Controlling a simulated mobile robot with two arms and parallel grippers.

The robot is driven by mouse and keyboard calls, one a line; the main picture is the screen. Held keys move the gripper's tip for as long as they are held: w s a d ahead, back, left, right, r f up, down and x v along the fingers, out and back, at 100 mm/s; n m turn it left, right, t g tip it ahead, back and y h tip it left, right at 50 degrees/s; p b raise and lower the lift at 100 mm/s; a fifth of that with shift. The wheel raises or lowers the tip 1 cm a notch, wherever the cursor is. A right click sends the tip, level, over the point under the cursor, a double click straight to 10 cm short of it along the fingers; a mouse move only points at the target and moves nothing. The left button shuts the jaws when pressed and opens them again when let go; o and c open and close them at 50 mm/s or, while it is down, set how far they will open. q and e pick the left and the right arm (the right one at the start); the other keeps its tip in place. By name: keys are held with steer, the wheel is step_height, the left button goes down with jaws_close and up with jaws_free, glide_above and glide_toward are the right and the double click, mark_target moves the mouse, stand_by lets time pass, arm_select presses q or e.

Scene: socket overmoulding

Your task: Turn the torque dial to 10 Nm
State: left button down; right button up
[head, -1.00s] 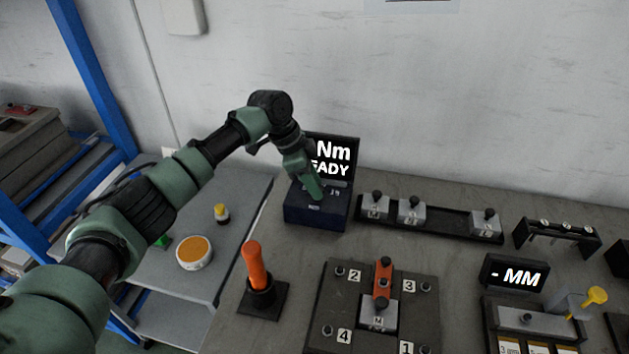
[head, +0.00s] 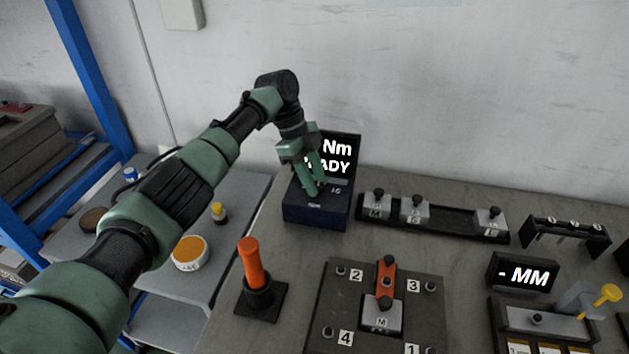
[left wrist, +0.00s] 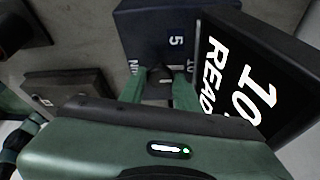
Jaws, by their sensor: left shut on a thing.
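The dark blue torque unit (head: 310,214) stands at the back left of the bench, with a black display (head: 347,150) behind its top. My left gripper (head: 317,190) points down onto the unit's top. In the left wrist view its two fingers (left wrist: 158,80) are shut on the small black torque dial (left wrist: 161,75), one on each side. Scale marks "5" and "10" show beside the dial. The display in the left wrist view (left wrist: 238,85) reads "10" with part of "READY". In the head view my arm hides the number and "Nm" shows. My right gripper is not in view.
A black rail with several grey blocks (head: 415,209) lies right of the unit. An orange-handled tool (head: 250,262) stands in front of it, beside a numbered fixture plate (head: 340,290). A "- MM" display (head: 523,275) is at the right. The wall is close behind.

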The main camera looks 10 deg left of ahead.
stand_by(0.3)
arm_select(q)
steer(key=c, duration=1)
jaws_free()
steer(key=shift+r, duration=0.1)
steer(key=b+v, duration=0.1)
steer(key=v, duration=0.6)
steer(key=shift+a+r, duration=0.15)
steer(key=shift+r, duration=0.15)
steer(key=shift+f, duration=0.1)
